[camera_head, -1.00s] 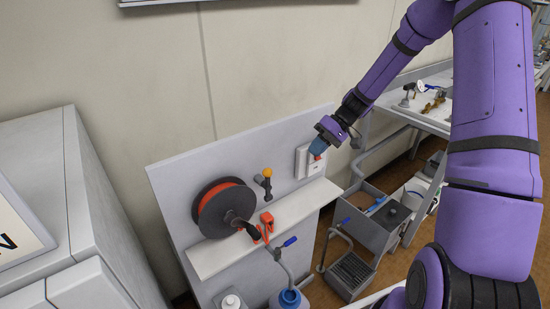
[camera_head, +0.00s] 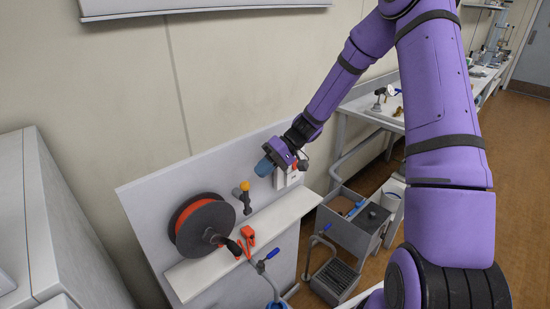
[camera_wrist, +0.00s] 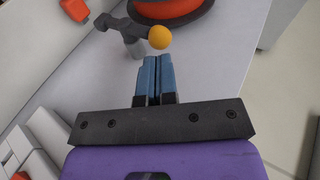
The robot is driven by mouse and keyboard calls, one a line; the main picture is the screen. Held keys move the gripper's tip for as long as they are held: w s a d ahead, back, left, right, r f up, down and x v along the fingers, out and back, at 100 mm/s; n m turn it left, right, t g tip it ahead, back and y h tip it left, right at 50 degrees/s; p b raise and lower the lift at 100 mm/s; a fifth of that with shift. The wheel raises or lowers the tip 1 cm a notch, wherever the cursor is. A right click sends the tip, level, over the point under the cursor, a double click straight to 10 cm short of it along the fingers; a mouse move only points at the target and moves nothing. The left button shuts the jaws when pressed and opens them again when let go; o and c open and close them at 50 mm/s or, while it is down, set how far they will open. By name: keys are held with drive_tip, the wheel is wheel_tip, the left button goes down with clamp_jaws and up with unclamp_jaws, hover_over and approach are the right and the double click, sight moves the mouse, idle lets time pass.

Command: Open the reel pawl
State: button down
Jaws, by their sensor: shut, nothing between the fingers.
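The reel (camera_head: 187,232), black with an orange band, is mounted on the grey upright panel; its edge shows at the top of the wrist view (camera_wrist: 172,10). To its right is a dark lever (camera_head: 240,199) with a yellow-orange ball knob (camera_head: 244,186), which looks like the pawl. In the wrist view the knob (camera_wrist: 159,37) sits at the end of the grey lever arm (camera_wrist: 122,27), just beyond my fingertips. My gripper (camera_head: 264,168) has blue fingers, also seen in the wrist view (camera_wrist: 154,62). They are together and empty, apart from the knob.
A white shelf (camera_head: 285,217) juts out below the reel, with an orange holder (camera_head: 248,236) and a black-handled tool (camera_head: 234,247) at it. A white switch box (camera_head: 291,177) is on the panel behind my gripper. A grey bin (camera_head: 340,235) stands to the right.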

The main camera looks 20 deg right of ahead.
drive_tip(key=shift+x, duration=1.55)
drive_tip(key=shift+s+a+r+h, duration=0.15)
drive_tip(key=shift+a+h, duration=0.2)
drive_tip(key=shift+a, duration=0.15)
drive_tip(key=shift+s+a+r+h, duration=0.15)
drive_tip(key=shift+s+a+h, duration=0.05)
drive_tip(key=shift+a+h, duration=0.2)
drive_tip(key=shift+d, duration=0.1)
drive_tip(key=shift+w+d+f, duration=0.25)
drive_tip(key=shift+d, duration=0.3)
approach(246, 182)
drive_tip(key=v, duration=0.6)
drive_tip(key=shift+s+r, duration=0.2)
drive_tip(key=shift+s, duration=0.1)
